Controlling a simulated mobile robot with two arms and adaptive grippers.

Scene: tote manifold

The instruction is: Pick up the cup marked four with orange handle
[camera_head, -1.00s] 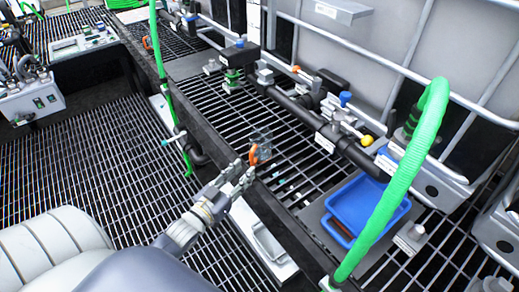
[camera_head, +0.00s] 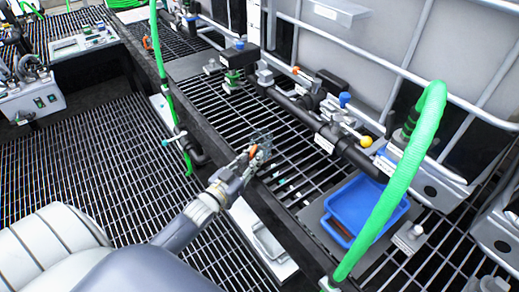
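The clear cup (camera_head: 262,136) with an orange handle (camera_head: 253,152) stands on the grating ledge near its front edge, in the middle of the head view. Its marking is too small to read. My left gripper (camera_head: 252,157) is at the handle, with a finger on either side of it. The fingers partly hide the handle and the lower part of the cup. I cannot tell whether they are closed on it. My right gripper is not in view.
A blue tray (camera_head: 341,232) sits on the grating to the right. A thick green hose (camera_head: 395,188) rises in front of it. A black pipe with valves (camera_head: 330,135) runs behind the cup. A white box (camera_head: 262,240) lies below the ledge.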

